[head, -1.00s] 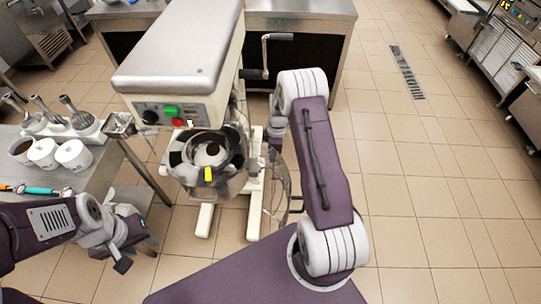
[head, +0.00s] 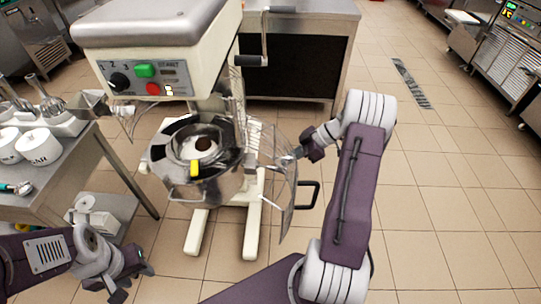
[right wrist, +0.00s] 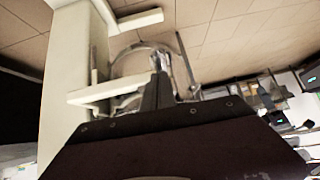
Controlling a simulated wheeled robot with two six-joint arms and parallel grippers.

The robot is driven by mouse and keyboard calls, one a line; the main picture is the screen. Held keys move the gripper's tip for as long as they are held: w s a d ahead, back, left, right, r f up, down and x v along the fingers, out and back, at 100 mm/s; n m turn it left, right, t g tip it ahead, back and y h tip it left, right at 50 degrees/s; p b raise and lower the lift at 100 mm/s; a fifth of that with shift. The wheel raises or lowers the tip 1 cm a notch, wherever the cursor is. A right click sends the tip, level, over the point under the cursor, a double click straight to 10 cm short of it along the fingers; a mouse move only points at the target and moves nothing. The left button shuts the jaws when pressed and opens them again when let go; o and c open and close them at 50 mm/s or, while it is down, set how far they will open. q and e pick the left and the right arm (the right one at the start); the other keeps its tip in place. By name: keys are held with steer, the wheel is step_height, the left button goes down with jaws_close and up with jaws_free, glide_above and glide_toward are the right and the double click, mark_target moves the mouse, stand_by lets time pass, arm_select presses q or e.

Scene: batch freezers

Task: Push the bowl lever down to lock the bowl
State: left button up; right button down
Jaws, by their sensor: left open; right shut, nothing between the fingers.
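The mixer (head: 165,30) stands ahead with its steel bowl (head: 205,188) under the head. A yellow tab (head: 194,168) shows at the bowl's front rim. A metal crank-like lever (head: 252,60) with a dark grip sticks out on the mixer's right side; I cannot tell for sure that it is the bowl lever. My right gripper (head: 296,153) is right of the bowl, beside the clear curved guard and below the crank. In the right wrist view its fingers (right wrist: 160,80) are shut and empty. My left gripper (head: 122,288) is open, low at the left, away from the mixer.
A clear curved guard (head: 285,205) with a black loop handle (head: 309,194) swings out right of the bowl. A steel table (head: 60,175) with white canisters (head: 40,147) stands at the left. A counter (head: 300,65) is behind. Floor at the right is clear.

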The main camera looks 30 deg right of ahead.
arm_select(q)
step_height(320, 180, down, 3)
steer(key=shift+r+b, duration=0.1)
steer(key=shift+b, duration=0.9)
arm_select(e)
steer(key=shift+s+d+f, duration=0.1)
steer(key=shift+s+f, duration=0.05)
steer(key=shift+f, duration=0.65)
arm_select(q)
steer(key=shift+a, duration=0.1)
arm_select(e)
steer(key=shift+s+f, duration=0.1)
